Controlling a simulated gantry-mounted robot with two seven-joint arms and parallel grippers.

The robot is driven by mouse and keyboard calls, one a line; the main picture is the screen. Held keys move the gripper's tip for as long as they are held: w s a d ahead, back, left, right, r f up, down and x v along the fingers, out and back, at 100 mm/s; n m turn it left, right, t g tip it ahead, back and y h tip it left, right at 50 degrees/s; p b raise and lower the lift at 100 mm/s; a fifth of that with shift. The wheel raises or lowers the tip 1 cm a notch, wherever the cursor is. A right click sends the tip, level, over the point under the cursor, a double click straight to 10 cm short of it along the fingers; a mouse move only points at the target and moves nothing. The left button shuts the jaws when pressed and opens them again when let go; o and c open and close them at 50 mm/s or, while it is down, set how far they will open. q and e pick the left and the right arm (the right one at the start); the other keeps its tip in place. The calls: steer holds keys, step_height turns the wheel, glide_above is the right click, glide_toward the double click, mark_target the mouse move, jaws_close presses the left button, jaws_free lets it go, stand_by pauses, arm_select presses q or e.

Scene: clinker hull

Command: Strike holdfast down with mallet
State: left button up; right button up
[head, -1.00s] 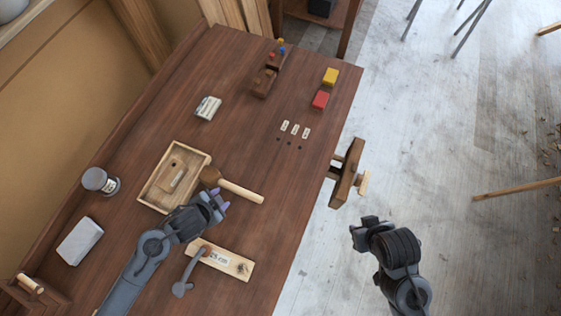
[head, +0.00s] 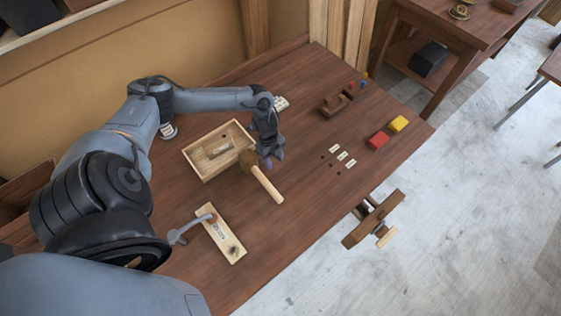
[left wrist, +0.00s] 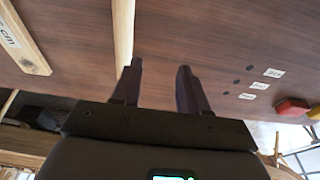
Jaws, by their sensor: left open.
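The mallet (head: 267,184) lies on the bench, its dark wooden head by the tray and its pale handle pointing toward the front edge. My left gripper (head: 271,158) is open and empty, just right of the mallet head. In the left wrist view, the mallet's handle (left wrist: 123,30) runs beside the left finger, outside the open jaws (left wrist: 160,68). The grey holdfast (head: 188,228) has its curved arm reaching onto a pale labelled board (head: 235,250). The board's end also shows in the left wrist view (left wrist: 18,42). My right gripper is out of view.
A shallow wooden tray (head: 200,173) holding a small block stands left of the mallet. Red (head: 377,141) and yellow (head: 398,124) blocks, small labels and holes lie to the right. A wooden vise (head: 372,219) juts from the front edge. Bench between board and vise is clear.

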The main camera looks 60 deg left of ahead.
mark_target(262, 178)
arm_select(q)
steer(key=f+b, duration=0.2)
steer(key=f, duration=0.1)
steer(key=d+f+b, duration=0.1)
steer(key=f+b, duration=0.2)
steer(key=shift+w+d, duration=0.1)
steer(key=shift+d+f+b, duration=0.15)
steer(key=shift+f+b, duration=0.3)
steer(key=shift+f, duration=0.15)
steer(key=shift+d+f+b, duration=0.15)
steer(key=shift+f+b, duration=0.25)
steer(key=shift+f, duration=0.2)
steer(key=shift+c, duration=0.2)
jaws_close()
steer(key=c, duration=0.7)
jaws_free()
steer(key=o, duration=0.4)
steer(key=shift+o, duration=0.2)
